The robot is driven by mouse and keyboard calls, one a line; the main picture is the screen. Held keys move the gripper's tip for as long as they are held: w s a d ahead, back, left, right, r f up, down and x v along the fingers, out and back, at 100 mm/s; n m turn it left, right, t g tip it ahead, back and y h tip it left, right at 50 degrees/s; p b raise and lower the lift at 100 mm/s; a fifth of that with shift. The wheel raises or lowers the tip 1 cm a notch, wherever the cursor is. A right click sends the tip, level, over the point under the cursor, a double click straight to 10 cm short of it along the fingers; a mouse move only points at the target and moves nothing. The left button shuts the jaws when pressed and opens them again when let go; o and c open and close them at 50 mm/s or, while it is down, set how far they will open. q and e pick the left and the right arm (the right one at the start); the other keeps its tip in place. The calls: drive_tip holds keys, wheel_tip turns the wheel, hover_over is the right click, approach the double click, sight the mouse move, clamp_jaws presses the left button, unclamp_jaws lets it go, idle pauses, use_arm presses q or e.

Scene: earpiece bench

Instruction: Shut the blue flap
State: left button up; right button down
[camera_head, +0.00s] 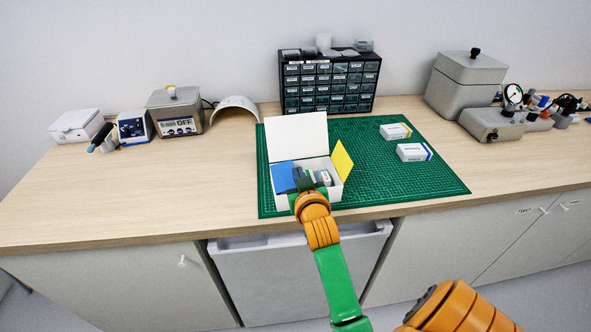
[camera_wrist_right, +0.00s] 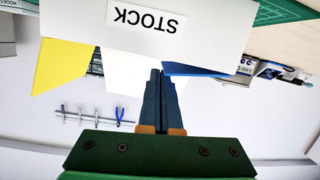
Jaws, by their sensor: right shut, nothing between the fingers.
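A white box (camera_head: 308,203) stands on the green mat with its white lid (camera_head: 298,137) raised at the back. Its front carries a STOCK label (camera_wrist_right: 147,19) in the right wrist view. The blue flap (camera_head: 283,174) is on the box's left side and leans inward over the opening; in the wrist view it shows as a thin, low strip (camera_wrist_right: 195,69). The yellow flap (camera_head: 342,161) stands open, tilted outward on the right. My right gripper (camera_wrist_right: 161,74) is shut and empty at the box opening, by the blue flap's inner edge; contact is unclear. My left gripper is out of view.
The green mat (camera_head: 420,178) has free room right of the box, with two small white cartons (camera_head: 395,131) (camera_head: 413,152) on it. A black drawer cabinet (camera_head: 329,82) stands behind. Grey devices line both sides. The bench's front edge is close to the box.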

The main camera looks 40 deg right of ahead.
drive_tip(key=shift+s+f+m, duration=0.1)
drive_tip(key=shift+f+m, duration=0.15)
drive_tip(key=shift+m, duration=0.25)
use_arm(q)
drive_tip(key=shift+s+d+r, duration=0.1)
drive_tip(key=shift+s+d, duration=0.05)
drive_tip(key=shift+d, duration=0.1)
use_arm(e)
drive_tip(key=shift+f, duration=0.2)
